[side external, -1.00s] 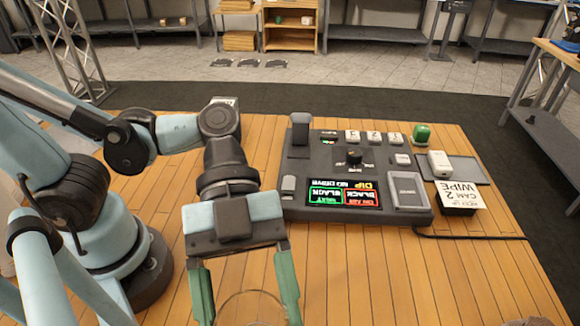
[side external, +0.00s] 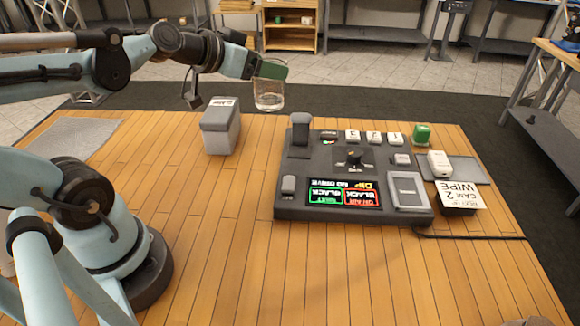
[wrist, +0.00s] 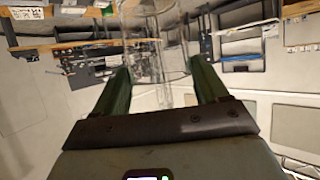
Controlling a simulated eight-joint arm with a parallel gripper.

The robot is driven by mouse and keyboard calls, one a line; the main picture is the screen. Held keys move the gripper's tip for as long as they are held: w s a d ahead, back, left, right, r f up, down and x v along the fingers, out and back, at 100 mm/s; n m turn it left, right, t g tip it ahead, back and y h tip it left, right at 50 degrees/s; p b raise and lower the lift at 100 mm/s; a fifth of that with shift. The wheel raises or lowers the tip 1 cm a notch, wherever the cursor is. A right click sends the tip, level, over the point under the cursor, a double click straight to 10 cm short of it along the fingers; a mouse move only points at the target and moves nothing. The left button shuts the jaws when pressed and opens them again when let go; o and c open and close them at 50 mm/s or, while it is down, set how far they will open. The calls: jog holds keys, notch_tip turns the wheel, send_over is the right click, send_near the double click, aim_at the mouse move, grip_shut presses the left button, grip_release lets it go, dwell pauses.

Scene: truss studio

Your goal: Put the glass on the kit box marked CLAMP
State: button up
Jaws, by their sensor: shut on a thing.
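The clear glass (side external: 269,95) is upright in the side view, held in the air behind and to the right of the grey kit box. My gripper (side external: 270,70) is shut on the glass, with its green fingers around the upper part. The kit box (side external: 221,128) stands on the wooden table; the marking on its top (side external: 223,102) appears upside down and reads like CLAMP. The glass is apart from the box. In the wrist view the glass (wrist: 160,60) shows faintly between the two green fingers (wrist: 160,85).
A black switcher console (side external: 300,213) with lit buttons and levers sits right of the box. A green item (side external: 422,134), a white device (side external: 440,163) and a CAM 2 WIPE card (side external: 459,195) are at its right. A grey mat (side external: 75,140) lies at left. The front table is clear.

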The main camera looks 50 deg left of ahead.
jog(key=s+a+r+n+y, duration=0.2)
jog(key=a+r+n+y, duration=0.2)
jog(key=a, duration=0.4)
jog(key=shift+g, duration=0.4)
jog(key=shift+s+a+f, duration=0.25)
jog(key=shift+a+f, duration=1.55)
jog(key=shift+a, duration=0.25)
jog(key=shift+s+a+f, duration=0.2)
jog(key=shift+a+f, duration=1.6)
jog(key=shift+a, duration=0.3)
jog(key=shift+s+a+f, duration=0.25)
jog(key=shift+a+f, duration=1.55)
jog(key=shift+a, duration=0.25)
jog(key=o, duration=1.6)
jog(key=shift+f, duration=0.1)
jog(key=shift+o, duration=0.2)
